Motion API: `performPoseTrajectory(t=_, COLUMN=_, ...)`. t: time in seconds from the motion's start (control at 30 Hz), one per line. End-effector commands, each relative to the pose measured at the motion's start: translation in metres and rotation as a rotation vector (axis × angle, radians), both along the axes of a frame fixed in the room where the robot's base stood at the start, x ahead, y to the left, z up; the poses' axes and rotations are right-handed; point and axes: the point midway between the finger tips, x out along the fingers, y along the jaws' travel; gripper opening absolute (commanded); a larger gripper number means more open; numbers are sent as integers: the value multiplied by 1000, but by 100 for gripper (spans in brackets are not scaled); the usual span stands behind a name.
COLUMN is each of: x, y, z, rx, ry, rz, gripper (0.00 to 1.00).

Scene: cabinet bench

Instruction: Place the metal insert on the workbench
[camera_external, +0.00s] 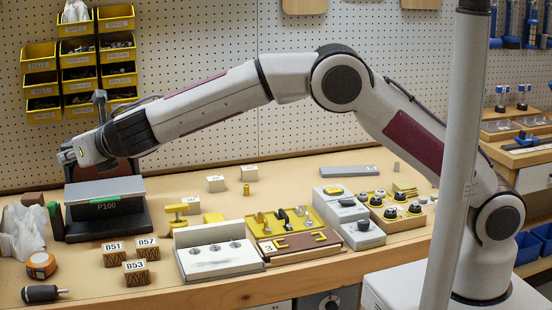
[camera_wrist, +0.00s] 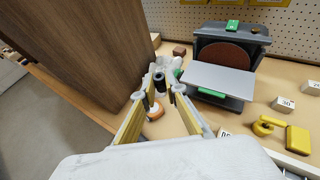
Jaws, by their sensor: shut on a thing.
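My gripper (camera_external: 68,157) is at the far left in the external view, raised above the bench and level with the top of the P100 machine. The wrist view shows my gripper (camera_wrist: 160,92) with its two yellow-sided fingers drawn together at the tips. A small dark cylindrical piece (camera_wrist: 160,82) shows between the tips. It seems to be the metal insert, but it is too small to be sure. The workbench (camera_external: 200,291) lies below, and its wooden top also shows in the wrist view (camera_wrist: 262,88).
The P100 machine (camera_external: 105,190) stands close by, with an orange tape roll (camera_external: 41,265) and a crumpled white cloth (camera_external: 22,230) near it. Labelled wooden blocks (camera_external: 136,272) are in front. A tall brown panel (camera_wrist: 75,45) fills the wrist view's left.

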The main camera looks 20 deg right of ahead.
Motion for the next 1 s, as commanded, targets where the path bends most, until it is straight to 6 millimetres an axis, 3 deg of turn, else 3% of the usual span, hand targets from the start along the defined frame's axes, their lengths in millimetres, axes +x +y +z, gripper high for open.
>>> performPoseTrajectory(t=0.1, x=-20, y=5, z=0, rx=-1, ry=1, rz=-9, gripper=0)
performPoseTrajectory(t=0.27, x=-17, y=3, z=-26, rx=-5, ry=1, rz=-11, gripper=0)
performPoseTrajectory(t=0.47, x=-17, y=3, z=-64, rx=-7, ry=1, rz=-10, gripper=0)
performPoseTrajectory(t=0.8, x=-17, y=3, z=-151, rx=-5, ry=3, rz=-10, gripper=0)
performPoseTrajectory(t=1.0, x=-16, y=3, z=-175, rx=-2, ry=1, rz=-9, gripper=0)
